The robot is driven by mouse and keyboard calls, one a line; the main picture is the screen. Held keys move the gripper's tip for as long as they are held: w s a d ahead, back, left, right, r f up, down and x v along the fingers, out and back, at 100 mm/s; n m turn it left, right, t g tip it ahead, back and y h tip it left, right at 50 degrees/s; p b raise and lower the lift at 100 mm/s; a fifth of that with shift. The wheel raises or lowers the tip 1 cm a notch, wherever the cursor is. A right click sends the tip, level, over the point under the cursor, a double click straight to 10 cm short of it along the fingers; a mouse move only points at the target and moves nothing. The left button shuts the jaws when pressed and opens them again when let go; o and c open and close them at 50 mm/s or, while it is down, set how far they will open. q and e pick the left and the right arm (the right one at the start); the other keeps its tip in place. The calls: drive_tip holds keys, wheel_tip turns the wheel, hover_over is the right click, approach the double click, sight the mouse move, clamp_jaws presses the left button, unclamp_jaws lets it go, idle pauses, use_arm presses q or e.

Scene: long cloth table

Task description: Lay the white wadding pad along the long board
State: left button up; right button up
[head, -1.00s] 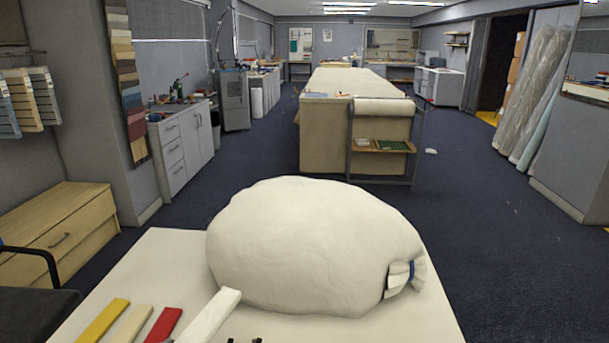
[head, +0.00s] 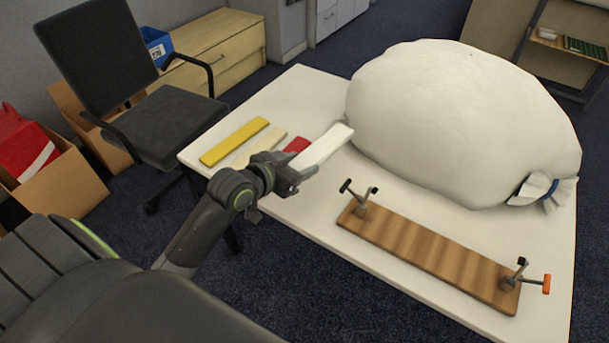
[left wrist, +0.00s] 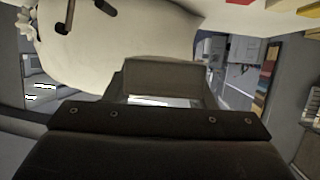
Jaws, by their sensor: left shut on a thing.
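The white wadding pad (head: 324,146) is in the head view, left of the big white sack. My left gripper (head: 294,176) is shut on its near end, and the pad points away toward the sack. I cannot tell whether it is clear of the table. The long board (head: 430,256) is brown wood and lies bare near the table's front edge, right of the gripper. A clamp stands at its left end (head: 359,196) and another at its right end (head: 516,276). My right gripper is not in view.
The table (head: 312,90) also bears a yellow strip (head: 234,142), a beige strip (head: 258,148) and a red strip (head: 297,145), left of the white pad. The stuffed white sack (head: 460,120) fills the back right. An office chair (head: 130,90) stands left of the table.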

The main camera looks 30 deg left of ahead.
use_arm(q)
drive_tip(key=w+a+f+n+y, duration=0.1)
drive_tip(key=w+a+f+y, duration=0.1)
drive_tip(key=w+a+f, duration=0.2)
drive_tip(key=shift+w+a+f+t, duration=0.3)
drive_tip(key=shift+w+a+f, duration=0.05)
drive_tip(key=shift+a+f, duration=0.45)
drive_tip(key=shift+f, duration=0.1)
wheel_tip(320, 180, down, 10)
drive_tip(key=shift+r+b, duration=0.2)
drive_tip(key=shift+b, duration=0.55)
drive_tip(key=shift+f, duration=0.2)
drive_tip(key=o, duration=0.9)
drive_tip(key=shift+o, duration=0.2)
drive_tip(key=shift+s+b, duration=0.15)
drive_tip(key=shift+b, duration=0.15)
